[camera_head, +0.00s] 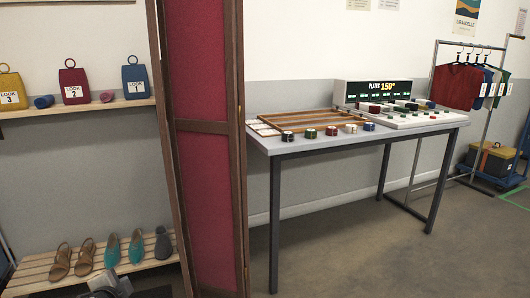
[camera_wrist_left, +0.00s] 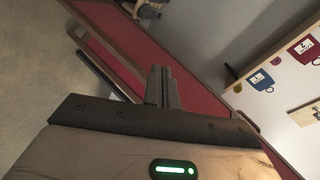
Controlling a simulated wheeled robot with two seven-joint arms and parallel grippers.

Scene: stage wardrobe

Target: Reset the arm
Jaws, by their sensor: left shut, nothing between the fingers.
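My left gripper (camera_wrist_left: 162,87) shows in the left wrist view, its two dark fingers side by side and shut with nothing between them. Behind the fingers in that view is the red folding screen (camera_wrist_left: 200,85), seen slantwise; how far the fingers are from it I cannot tell. In the head view neither gripper's fingers show. A small grey and dark part at the bottom left edge of the head view looks like part of my own arm. My right gripper is in neither view.
The red screen (camera_head: 207,190) stands upright between a wall shelf (camera_head: 30,109) with labelled bags and a grey table (camera_head: 330,143) with trays and several small round items. Shoes line a low slatted rack (camera_head: 40,277). A clothes rail (camera_head: 485,130) stands right. Floor (camera_head: 350,255) before the table is clear.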

